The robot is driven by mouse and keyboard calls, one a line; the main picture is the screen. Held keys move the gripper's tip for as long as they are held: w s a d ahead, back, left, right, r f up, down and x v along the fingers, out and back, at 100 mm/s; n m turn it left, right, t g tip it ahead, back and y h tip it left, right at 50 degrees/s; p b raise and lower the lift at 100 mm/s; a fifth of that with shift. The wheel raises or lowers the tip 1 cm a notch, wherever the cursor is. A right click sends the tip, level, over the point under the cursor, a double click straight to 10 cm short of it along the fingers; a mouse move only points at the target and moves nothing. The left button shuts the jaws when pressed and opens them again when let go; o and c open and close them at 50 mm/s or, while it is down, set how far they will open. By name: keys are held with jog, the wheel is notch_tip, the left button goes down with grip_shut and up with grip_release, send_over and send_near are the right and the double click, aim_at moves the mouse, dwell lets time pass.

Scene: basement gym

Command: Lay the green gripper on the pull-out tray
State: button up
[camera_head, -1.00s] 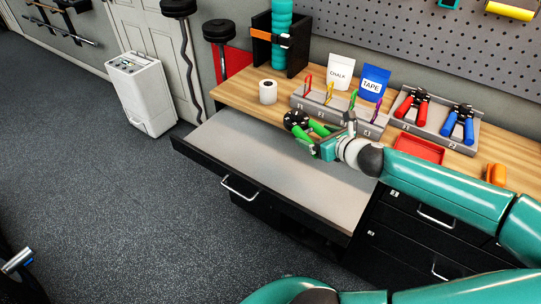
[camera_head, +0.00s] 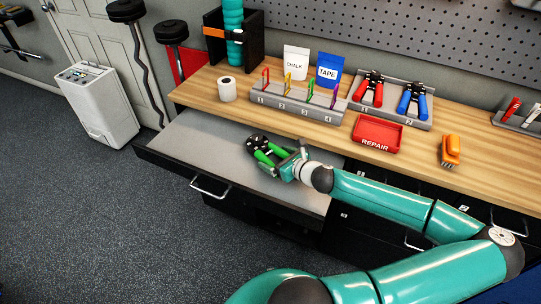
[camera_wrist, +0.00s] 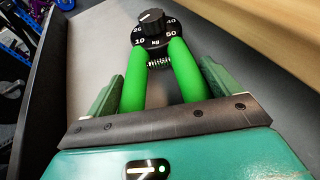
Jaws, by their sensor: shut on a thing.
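The green gripper is a hand exerciser (camera_head: 264,151) with two green handles and a black dial head. In the wrist view the hand exerciser (camera_wrist: 160,70) lies between my jaws, its dial pointing away from me. My gripper (camera_head: 287,163) is shut on its handles, and also shows in the wrist view (camera_wrist: 150,88). The pull-out tray (camera_head: 205,150) is a grey surface extended from the workbench. The hand exerciser is over the tray, close to its surface; I cannot tell whether it touches.
Behind the tray, the wooden benchtop holds a tape roll (camera_head: 227,89), a slotted rack (camera_head: 297,105) with coloured clips, red and blue hand exercisers in a holder (camera_head: 390,110), and a red REPAIR tray (camera_head: 377,134). The pull-out tray's left part is bare.

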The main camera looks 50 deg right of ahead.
aim_at(265, 153)
jog(key=w, duration=0.3)
jog(key=shift+w, duration=0.15)
jog(key=shift+d+f, duration=0.1)
jog(key=shift+f, duration=0.45)
jog(key=o, duration=0.9)
jog(key=shift+f, duration=0.15)
jog(key=shift+c, duration=0.2)
jog(key=shift+r, duration=0.2)
jog(key=v, duration=1.2)
jog(key=shift+s, duration=0.2)
